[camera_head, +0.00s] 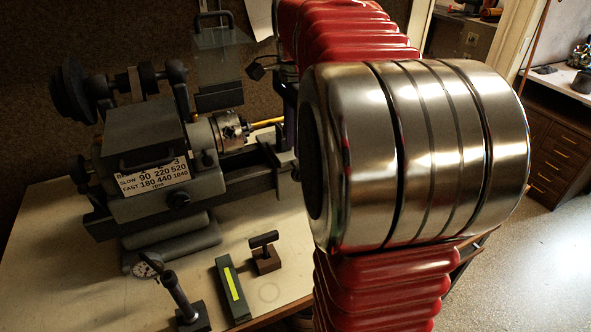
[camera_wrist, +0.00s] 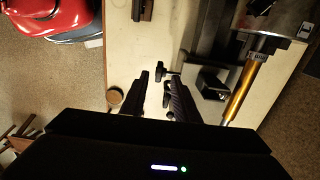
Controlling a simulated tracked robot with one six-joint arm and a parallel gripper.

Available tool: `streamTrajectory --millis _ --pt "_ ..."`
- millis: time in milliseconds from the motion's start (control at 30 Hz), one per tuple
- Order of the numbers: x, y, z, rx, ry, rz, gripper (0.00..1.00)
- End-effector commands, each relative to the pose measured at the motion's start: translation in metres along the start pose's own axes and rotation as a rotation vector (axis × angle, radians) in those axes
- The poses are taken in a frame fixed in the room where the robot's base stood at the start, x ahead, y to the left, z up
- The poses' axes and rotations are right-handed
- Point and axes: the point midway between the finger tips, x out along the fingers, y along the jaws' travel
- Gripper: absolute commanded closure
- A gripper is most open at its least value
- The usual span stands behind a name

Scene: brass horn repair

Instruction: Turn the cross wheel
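The dark lathe (camera_head: 160,150) stands on the bench at left in the head view, with a silver chuck (camera_head: 229,128) holding a brass rod (camera_head: 268,122). In the wrist view the chuck (camera_wrist: 280,14) is at top right and the rod (camera_wrist: 245,88) slants down from it. My gripper (camera_wrist: 159,76) is open, its two dark fingers apart. A small dark knobbed part, which looks like the cross wheel (camera_wrist: 168,88), shows between and just beyond the fingertips; I cannot tell whether they touch it. The gripper and wheel are hidden behind my arm in the head view.
A green-grey block with a yellow strip (camera_head: 231,286), a T-handled tool (camera_head: 265,252), a dial gauge (camera_head: 146,265) and a post on a base (camera_head: 186,300) stand on the front bench top (camera_head: 80,275). A small round pot (camera_wrist: 114,96) lies left of my fingers.

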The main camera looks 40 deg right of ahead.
Motion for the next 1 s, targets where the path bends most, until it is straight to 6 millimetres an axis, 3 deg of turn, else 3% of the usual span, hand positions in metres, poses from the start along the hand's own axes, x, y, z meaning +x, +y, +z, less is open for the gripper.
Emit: streamTrajectory --millis 500,700,1000 --pt "0.077 0.000 0.000 -0.001 -0.001 0.002 0.72" --pt "0.089 0.000 0.000 -0.001 0.000 0.000 0.72" --pt "0.089 0.000 0.000 -0.001 0.000 0.000 0.74"
